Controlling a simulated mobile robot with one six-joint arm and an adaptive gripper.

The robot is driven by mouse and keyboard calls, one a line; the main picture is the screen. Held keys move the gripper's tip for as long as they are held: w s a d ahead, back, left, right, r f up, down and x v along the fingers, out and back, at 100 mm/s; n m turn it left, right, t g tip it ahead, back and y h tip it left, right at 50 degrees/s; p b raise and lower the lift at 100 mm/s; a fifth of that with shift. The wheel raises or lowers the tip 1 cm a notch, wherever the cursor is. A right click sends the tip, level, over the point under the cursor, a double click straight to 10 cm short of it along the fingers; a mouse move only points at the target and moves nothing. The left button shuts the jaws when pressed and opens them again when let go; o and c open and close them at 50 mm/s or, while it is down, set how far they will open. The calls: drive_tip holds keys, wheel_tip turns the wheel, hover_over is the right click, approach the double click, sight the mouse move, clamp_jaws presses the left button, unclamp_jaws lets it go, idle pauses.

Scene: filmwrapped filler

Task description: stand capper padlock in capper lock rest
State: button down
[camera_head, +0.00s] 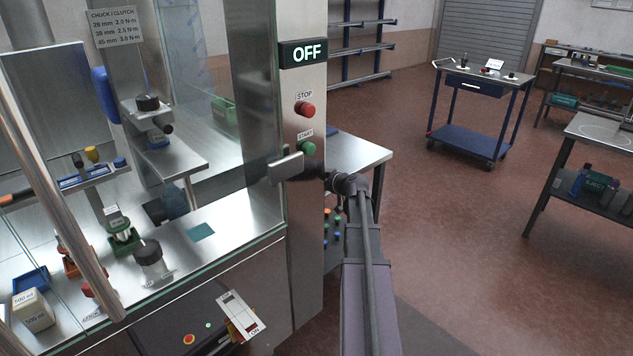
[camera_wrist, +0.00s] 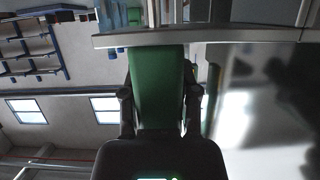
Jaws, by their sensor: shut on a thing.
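My gripper (camera_wrist: 160,105) is shut on a green block-like piece (camera_wrist: 158,80) in the wrist view. A pale metal bar (camera_wrist: 205,37) crosses just beyond it. In the head view my gripper (camera_head: 318,177) is at the machine's front post, close to a grey metal handle (camera_head: 286,168); the green piece cannot be made out there. I cannot identify the padlock for sure; a small red thing (camera_head: 88,290) stands low on the left of the machine deck. A small green holder (camera_head: 122,240) stands on the deck; I cannot tell which piece is the lock rest.
The post carries an OFF sign (camera_head: 303,53), a red STOP button (camera_head: 305,109) and a green START button (camera_head: 308,147). Glass panels and a polished rail (camera_head: 60,180) border the machine. A blue cart (camera_head: 470,140) stands beyond open floor; a bench (camera_head: 600,130) is at right.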

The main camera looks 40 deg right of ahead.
drive_tip(key=shift+c, duration=1.3)
unclamp_jaws()
drive_tip(key=shift+f, duration=0.1)
drive_tip(key=shift+r, duration=0.2)
